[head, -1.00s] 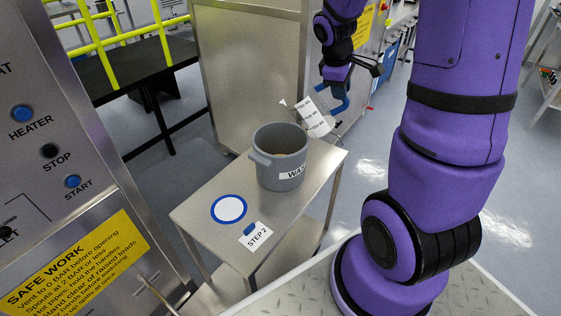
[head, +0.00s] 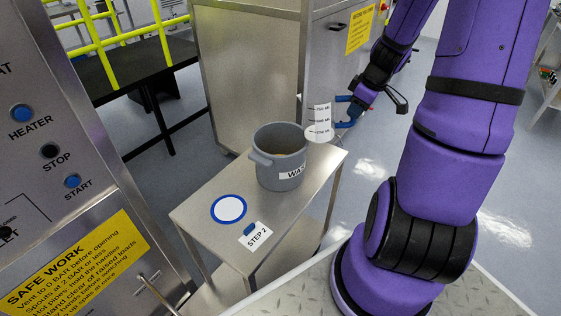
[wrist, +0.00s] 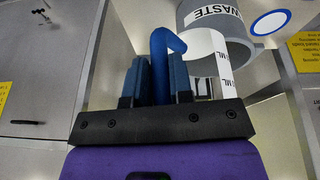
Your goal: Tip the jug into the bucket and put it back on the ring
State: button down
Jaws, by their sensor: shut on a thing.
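The jug (head: 319,122) is white with dark volume marks and a blue handle. In the head view it is about upright, in the air beyond the back right of the bucket's rim. My gripper (head: 352,110) is shut on the jug's handle, to the jug's right. In the wrist view the blue handle (wrist: 160,50) stands between the fingers (wrist: 156,85). The grey bucket (head: 272,168), labelled WASTE, stands on the steel table with brownish contents. The blue ring (head: 229,221) with a white middle lies bare on the table. The jug's inside is not clear.
The steel table (head: 200,222) also bears a STEP 2 card (head: 257,236) in front of the ring. A control panel (head: 60,150) stands at the left, a steel cabinet (head: 250,75) behind the table. Yellow rails (head: 110,40) are at the back left.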

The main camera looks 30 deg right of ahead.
jog(key=shift+s+d+f+t+y, duration=0.15)
jog(key=shift+d+f+t+y, duration=0.1)
jog(key=shift+f, duration=0.25)
jog(key=shift+s+d+f+t+y, duration=0.15)
jog(key=shift+f+y, duration=0.1)
jog(key=shift+f, duration=0.2)
jog(key=shift+r, duration=0.15)
jog(key=shift+r, duration=1.4)
jog(key=shift+f, duration=0.1)
